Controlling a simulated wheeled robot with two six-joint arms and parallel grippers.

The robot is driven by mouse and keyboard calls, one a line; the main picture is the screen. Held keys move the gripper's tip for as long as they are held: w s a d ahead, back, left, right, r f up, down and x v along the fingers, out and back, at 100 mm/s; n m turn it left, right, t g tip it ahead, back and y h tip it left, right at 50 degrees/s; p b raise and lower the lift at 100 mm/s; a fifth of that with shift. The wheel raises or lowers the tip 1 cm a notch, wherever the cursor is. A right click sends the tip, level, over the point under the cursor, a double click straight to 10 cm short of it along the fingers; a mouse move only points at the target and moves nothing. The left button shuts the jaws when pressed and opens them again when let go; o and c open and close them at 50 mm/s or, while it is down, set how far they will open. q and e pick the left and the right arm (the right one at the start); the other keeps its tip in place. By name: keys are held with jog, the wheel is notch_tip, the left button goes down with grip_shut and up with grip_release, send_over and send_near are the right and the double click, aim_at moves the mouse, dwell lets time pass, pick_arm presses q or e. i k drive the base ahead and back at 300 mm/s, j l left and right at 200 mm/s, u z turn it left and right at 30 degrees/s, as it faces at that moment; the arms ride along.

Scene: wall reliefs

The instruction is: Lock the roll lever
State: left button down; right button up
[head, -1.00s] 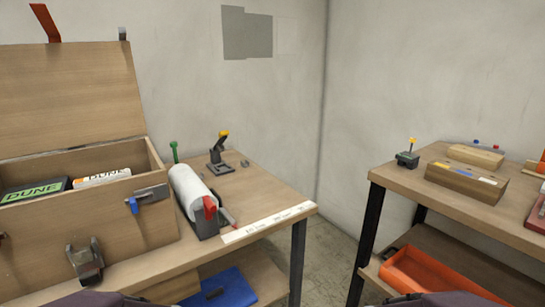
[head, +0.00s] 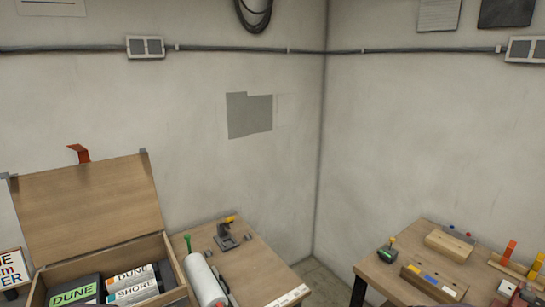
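A white roll (head: 201,281) lies in a holder on the left table, to the right of the open wooden box. A bit of red (head: 221,303) shows at the roll's near end, at the picture's bottom edge. Most of that end and the lower holder are cut off, so I cannot tell how a lever there stands. A green-topped post (head: 188,244) stands at the roll's far end. Neither of my grippers is in view.
The wooden box (head: 85,215) has its lid up and holds several labelled cases. A black device with a yellow-tipped lever (head: 227,235) stands behind the roll. The right table (head: 400,250) carries several blocks. A floor gap separates the tables.

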aim_at(186, 237)
jog(key=i+j+z, duration=0.1)
jog(key=i, duration=0.4)
jog(key=i+j+z, duration=0.1)
jog(key=i, duration=0.35)
